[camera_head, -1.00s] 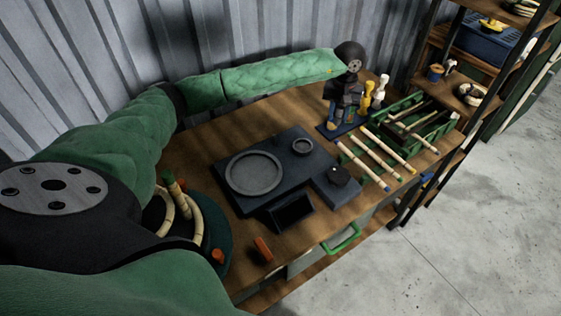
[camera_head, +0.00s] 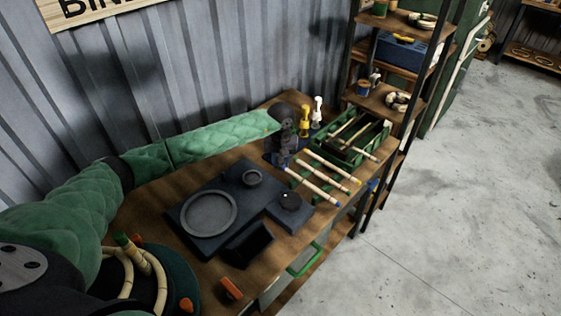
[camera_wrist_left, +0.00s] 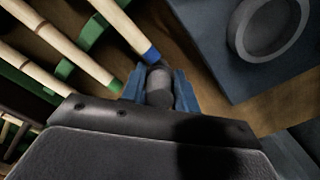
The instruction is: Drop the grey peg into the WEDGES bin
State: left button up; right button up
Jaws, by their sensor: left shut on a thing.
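My left gripper (camera_head: 284,160) is above the workbench, between the black fixture and the bamboo rods. In the left wrist view its blue fingers (camera_wrist_left: 158,88) are shut on a short grey cylinder, the grey peg (camera_wrist_left: 159,92). In the head view the peg cannot be made out. A dark open box (camera_head: 249,247) stands at the front of the fixture. It may be the WEDGES bin, but no label can be read. My right gripper is not in view.
The black fixture (camera_head: 180,216) carries a large ring (camera_head: 208,213) and a small ring (camera_head: 252,178). Several bamboo rods (camera_head: 328,173) lie on green supports beside a green rack (camera_head: 375,150). Bottles (camera_head: 317,110) stand behind. An orange block (camera_head: 230,289) lies near the front edge.

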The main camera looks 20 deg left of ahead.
pick_arm(q)
jog(key=shift+f, duration=0.7)
jog(key=shift+f, duration=0.1)
jog(key=o, duration=0.9)
jog(key=shift+o, duration=0.2)
